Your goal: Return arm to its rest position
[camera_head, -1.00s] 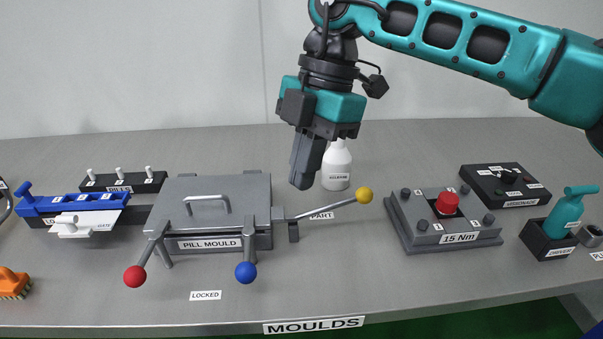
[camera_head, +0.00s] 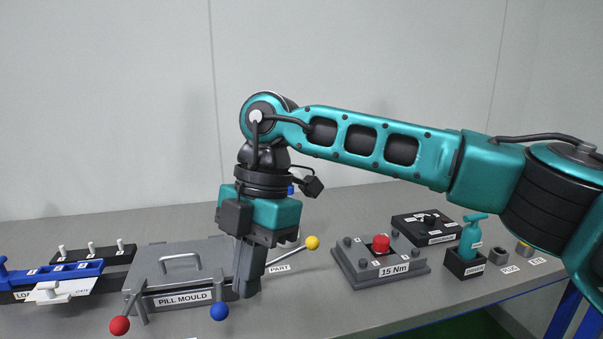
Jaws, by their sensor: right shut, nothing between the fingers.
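My right gripper (camera_head: 246,286) points down in front of the right side of the pill mould (camera_head: 181,272), with its fingers together and nothing between them. My right arm reaches in from the right edge, above the table. The grey mould has a lid with a handle, a red-knobbed lever (camera_head: 120,325), a blue-knobbed lever (camera_head: 219,311) and a yellow-knobbed lever (camera_head: 312,243) out to the right. The gripper hides part of the mould's right side and the yellow lever's base; I cannot tell whether it touches them. My left gripper is not in view.
A blue fixture (camera_head: 62,272) is at the left.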

